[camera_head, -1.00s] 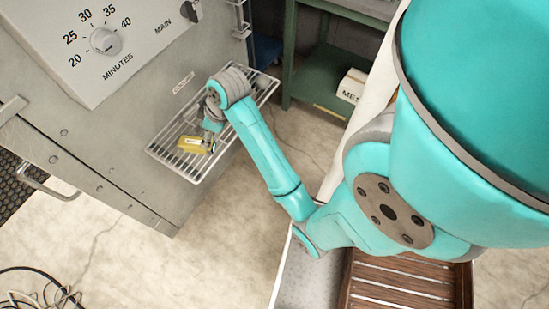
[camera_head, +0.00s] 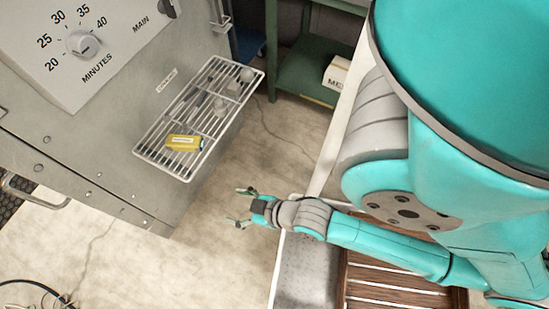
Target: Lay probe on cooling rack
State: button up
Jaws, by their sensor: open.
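The cooling rack (camera_head: 143,152) is a white wire shelf fixed to the side of the grey oven. A yellow block-shaped object (camera_head: 184,143) with a pale label, which looks like the probe, lies on the rack's near part. My gripper (camera_head: 238,207) is open and empty, to the lower right of the rack and clear of it. Its two fingers point left, over the floor. Nothing hides the yellow object.
Several small grey items (camera_head: 222,105) lie on the rack's far part. The oven (camera_head: 110,120) with its minutes dial stands at left. A green shelf (camera_head: 302,75) with a white box (camera_head: 337,72) is behind. A slatted wooden surface (camera_head: 385,285) lies at lower right. Cables lie at lower left.

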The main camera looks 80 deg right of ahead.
jog(key=s+a+r+t+y, duration=0.1)
jog(key=s+a+r+t, duration=0.2)
jog(key=s+r, duration=0.7)
jog(key=shift+s+a+n+y, duration=0.2)
jog(key=shift+a+n+y, duration=0.1)
jog(key=shift+n, duration=0.1)
jog(key=shift+d+r, duration=0.1)
jog(key=shift+d, duration=0.05)
